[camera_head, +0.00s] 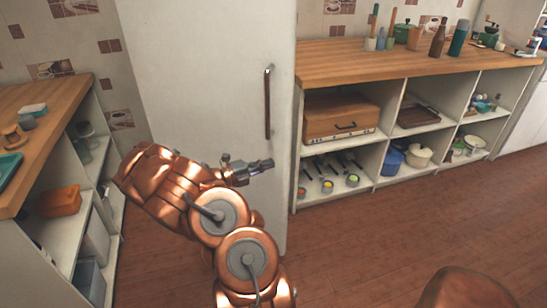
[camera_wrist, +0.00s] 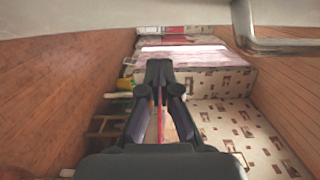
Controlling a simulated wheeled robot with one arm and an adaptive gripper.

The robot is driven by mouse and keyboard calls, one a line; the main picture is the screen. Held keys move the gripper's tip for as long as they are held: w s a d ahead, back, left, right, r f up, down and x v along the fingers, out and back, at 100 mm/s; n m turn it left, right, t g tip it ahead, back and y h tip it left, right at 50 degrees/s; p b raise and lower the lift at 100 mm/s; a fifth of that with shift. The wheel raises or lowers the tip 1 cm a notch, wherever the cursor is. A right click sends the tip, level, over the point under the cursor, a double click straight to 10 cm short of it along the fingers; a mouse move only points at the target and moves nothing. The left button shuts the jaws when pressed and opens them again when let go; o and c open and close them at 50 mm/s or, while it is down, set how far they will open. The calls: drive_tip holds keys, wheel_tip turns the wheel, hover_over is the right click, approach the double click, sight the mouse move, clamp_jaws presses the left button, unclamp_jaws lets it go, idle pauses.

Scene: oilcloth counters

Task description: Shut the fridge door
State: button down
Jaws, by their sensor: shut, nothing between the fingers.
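The fridge door (camera_head: 205,75) is a tall white panel in the middle of the head view. Its upright metal handle (camera_head: 267,103) is near the right edge. My gripper (camera_head: 271,163) is shut and empty, in front of the door and just below the handle. In the wrist view the shut fingers (camera_wrist: 160,72) point away from the camera. The pale door (camera_wrist: 110,18) runs along the top there, with the handle (camera_wrist: 285,45) at upper right, apart from the fingers. My arm hides the door's lower left part. I cannot tell how far the door stands open.
A wooden-topped shelf unit (camera_head: 400,66) stands right of the fridge, with a brown case (camera_head: 338,117) and several utensils. Another wooden counter (camera_head: 45,120) with shelves is at left. The wooden floor (camera_head: 400,235) at right is mostly clear.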

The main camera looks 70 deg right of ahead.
sight(283, 153)
drive_tip(key=shift+s+d, duration=0.15)
drive_tip(key=shift+d, duration=2.3)
